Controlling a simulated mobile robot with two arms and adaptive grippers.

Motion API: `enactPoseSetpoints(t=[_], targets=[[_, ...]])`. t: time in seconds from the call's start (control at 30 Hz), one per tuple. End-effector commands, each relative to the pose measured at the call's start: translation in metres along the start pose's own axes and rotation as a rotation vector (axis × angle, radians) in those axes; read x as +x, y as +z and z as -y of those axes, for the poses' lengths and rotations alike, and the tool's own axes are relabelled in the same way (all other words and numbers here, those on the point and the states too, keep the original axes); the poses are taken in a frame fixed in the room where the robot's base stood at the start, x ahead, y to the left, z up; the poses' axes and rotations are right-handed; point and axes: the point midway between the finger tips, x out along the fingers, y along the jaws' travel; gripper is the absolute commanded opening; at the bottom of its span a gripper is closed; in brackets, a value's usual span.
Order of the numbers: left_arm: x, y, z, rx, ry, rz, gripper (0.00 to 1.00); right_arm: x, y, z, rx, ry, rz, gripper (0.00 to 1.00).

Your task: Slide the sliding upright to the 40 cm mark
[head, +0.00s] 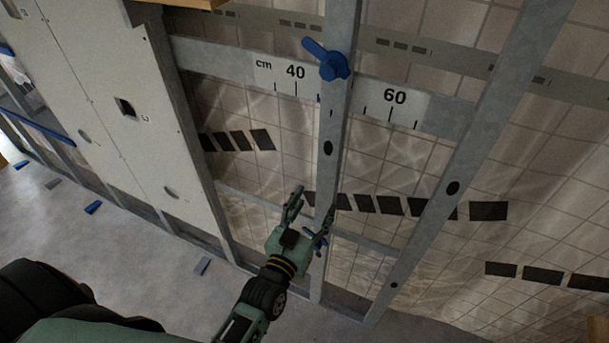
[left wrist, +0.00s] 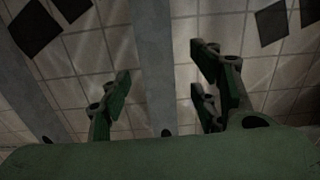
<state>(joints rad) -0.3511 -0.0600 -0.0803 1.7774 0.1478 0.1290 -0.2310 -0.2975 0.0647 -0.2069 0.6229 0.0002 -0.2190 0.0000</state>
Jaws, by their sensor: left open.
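The sliding upright (head: 329,150) is a grey metal stud crossing the scale rail between the 40 mark and the 60 mark, nearer the 40. A blue lever clamp (head: 332,66) sits on it at the rail. The printed scale (head: 294,75) shows 40 left of the upright and 60 right of it. My left gripper (head: 313,208) is open low down at the upright. In the left wrist view the upright (left wrist: 154,65) passes between the open fingers (left wrist: 160,95), apart from both sides; I cannot tell how deep it lies. My right gripper is out of view.
A pale board (head: 110,110) covers the frame at left. Another grey upright (head: 465,165) stands to the right. A tiled wall with dark tiles (head: 488,211) lies behind. Small blue and grey pieces (head: 93,207) lie on the floor at left. A lower blue part (head: 318,240) is partly hidden by my gripper.

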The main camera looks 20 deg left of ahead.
Motion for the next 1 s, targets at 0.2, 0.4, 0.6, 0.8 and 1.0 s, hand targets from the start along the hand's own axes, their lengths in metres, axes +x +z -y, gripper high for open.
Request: enactPoseSetpoints(t=[0.2, 0.4, 0.6, 0.8, 1.0], targets=[[0.022, -0.010, 0.001, -0.001, -0.004, -0.018, 0.56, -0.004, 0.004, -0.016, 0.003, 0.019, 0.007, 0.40], [0.054, -0.010, 0.001, -0.001, -0.004, -0.017, 0.56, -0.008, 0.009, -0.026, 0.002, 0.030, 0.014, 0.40], [0.074, -0.008, 0.001, -0.001, -0.003, -0.014, 0.56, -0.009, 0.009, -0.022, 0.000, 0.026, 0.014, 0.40], [0.079, -0.008, 0.001, -0.001, -0.003, -0.014, 0.56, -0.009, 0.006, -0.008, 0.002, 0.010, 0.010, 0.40], [0.078, -0.008, 0.001, -0.001, -0.003, -0.014, 0.51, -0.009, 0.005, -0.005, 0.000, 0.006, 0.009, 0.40]])
